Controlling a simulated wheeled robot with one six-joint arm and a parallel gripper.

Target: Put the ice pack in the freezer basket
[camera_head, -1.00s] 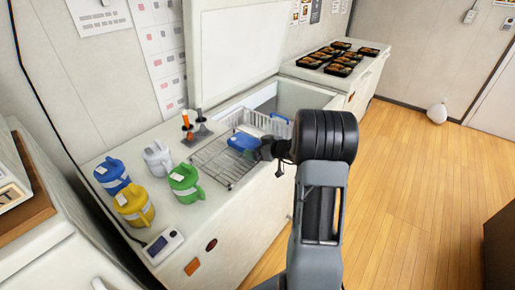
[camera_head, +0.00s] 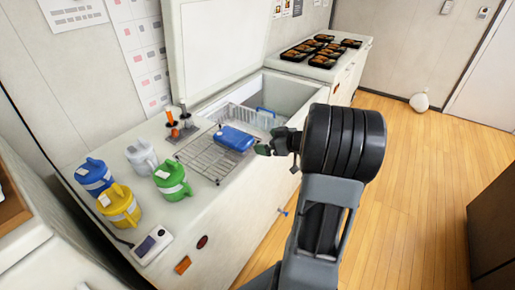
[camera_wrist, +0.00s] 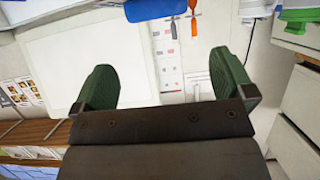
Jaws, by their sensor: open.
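The blue ice pack (camera_head: 235,138) lies on the wire rack (camera_head: 198,160) on the freezer top, at the rack's end by the opening. In the wrist view a blue block, the ice pack (camera_wrist: 153,9), shows at the top edge, partly cut off. The wire freezer basket (camera_head: 252,116) sits in the open freezer just behind the pack; my arm hides part of the freezer opening. My gripper (camera_head: 268,146) is to the right of the ice pack, apart from it. In the wrist view my gripper (camera_wrist: 165,85) shows its two green fingers wide apart with nothing between them.
Blue (camera_head: 94,177), yellow (camera_head: 119,207), green (camera_head: 172,181) and white (camera_head: 141,156) jugs stand left of the rack. Orange and grey handled tools (camera_head: 172,125) stand behind it. Black bento trays (camera_head: 318,48) lie on the far counter. The raised freezer lid (camera_head: 215,45) stands behind.

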